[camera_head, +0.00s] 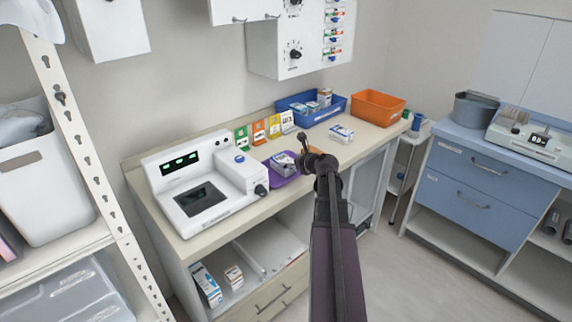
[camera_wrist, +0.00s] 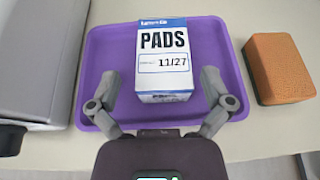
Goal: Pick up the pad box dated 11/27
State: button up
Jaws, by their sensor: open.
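The pad box (camera_wrist: 163,62) is white with a blue top band and reads "PADS" and "11/27" in the wrist view. It lies on a purple tray (camera_wrist: 103,60). In the head view the box (camera_head: 283,163) sits on the purple tray (camera_head: 279,180), partly hidden by my arm. My gripper (camera_wrist: 163,88) is open, with one finger on each side of the box's near end in the wrist view. Gaps show between the fingers and the box. In the head view my gripper (camera_head: 305,152) is over the right side of the tray, its fingers hard to make out.
A brown block (camera_wrist: 279,68) lies right of the tray. A white device (camera_head: 200,185) stands left of it. Behind are colored cards (camera_head: 259,132), a blue bin (camera_head: 300,115) with boxes, another box (camera_head: 341,134) and an orange bin (camera_head: 378,107).

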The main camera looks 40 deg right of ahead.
aim_at(285, 160)
jog(key=b+x, duration=0.1)
jog(key=x, duration=0.1)
jog(key=b+x, duration=0.1)
jog(key=x, duration=0.1)
jog(key=shift+d+f, duration=0.2)
jog(key=shift+f, duration=0.15)
jog(key=shift+w+f, duration=0.15)
jog(key=shift+w, duration=0.35)
jog(key=shift+a, duration=0.1)
jog(key=c, duration=1)
